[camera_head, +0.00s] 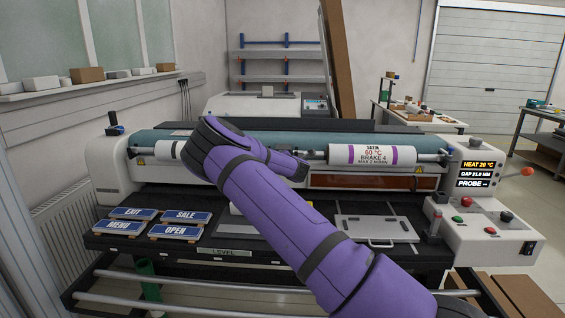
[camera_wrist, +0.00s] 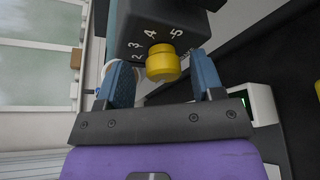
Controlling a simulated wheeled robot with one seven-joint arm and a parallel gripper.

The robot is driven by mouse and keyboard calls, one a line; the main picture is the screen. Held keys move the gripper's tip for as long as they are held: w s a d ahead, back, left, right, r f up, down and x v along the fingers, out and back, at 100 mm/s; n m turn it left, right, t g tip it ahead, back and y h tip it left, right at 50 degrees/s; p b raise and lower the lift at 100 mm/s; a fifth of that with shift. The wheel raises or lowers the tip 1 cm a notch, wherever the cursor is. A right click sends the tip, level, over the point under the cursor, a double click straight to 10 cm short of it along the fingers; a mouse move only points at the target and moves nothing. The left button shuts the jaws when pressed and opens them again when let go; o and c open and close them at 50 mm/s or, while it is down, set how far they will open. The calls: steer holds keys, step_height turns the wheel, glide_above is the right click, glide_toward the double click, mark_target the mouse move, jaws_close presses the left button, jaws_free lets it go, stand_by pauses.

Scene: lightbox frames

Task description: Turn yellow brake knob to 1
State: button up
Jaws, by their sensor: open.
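No pointer mark on the knob is clear. My gripper (camera_wrist: 160,78) is open, its two blue fingers on the left and right of the knob. A gap shows on each side; how deep the knob sits between them I cannot tell. In the head view my purple arm reaches over the machine, and the knob cannot be made out there.
A grey plate with a handle (camera_head: 376,229) lies to the right. A control box (camera_head: 485,200) with buttons stands at the right end.

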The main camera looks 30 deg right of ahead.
steer(key=shift+s, duration=0.1)
steer(key=v, duration=1)
steer(key=shift+s+a, duration=0.2)
steer(key=shift+s, duration=0.15)
steer(key=shift+r, duration=0.15)
steer(key=s+d+r+m+g+h, duration=0.25)
steer(key=s+m, duration=0.35)
steer(key=m, duration=0.3)
steer(key=s+a+r+m+g+y, duration=0.3)
steer(key=s+a+r+m, duration=0.3)
steer(key=s, duration=0.6)
steer(key=s+a+r+m+g+y, duration=0.2)
steer(key=s+a+r+m+y, duration=0.15)
steer(key=s+a+r, duration=0.65)
steer(key=s+a+m+g, duration=0.1)
steer(key=s+a, duration=0.2)
steer(key=s, duration=0.6)
steer(key=s+a+m+g, duration=0.1)
steer(key=s+a+m, duration=0.1)
steer(key=s, duration=0.8)
steer(key=shift+s+a+r, duration=0.3)
steer(key=shift+a+r, duration=0.15)
steer(key=shift+a, duration=0.15)
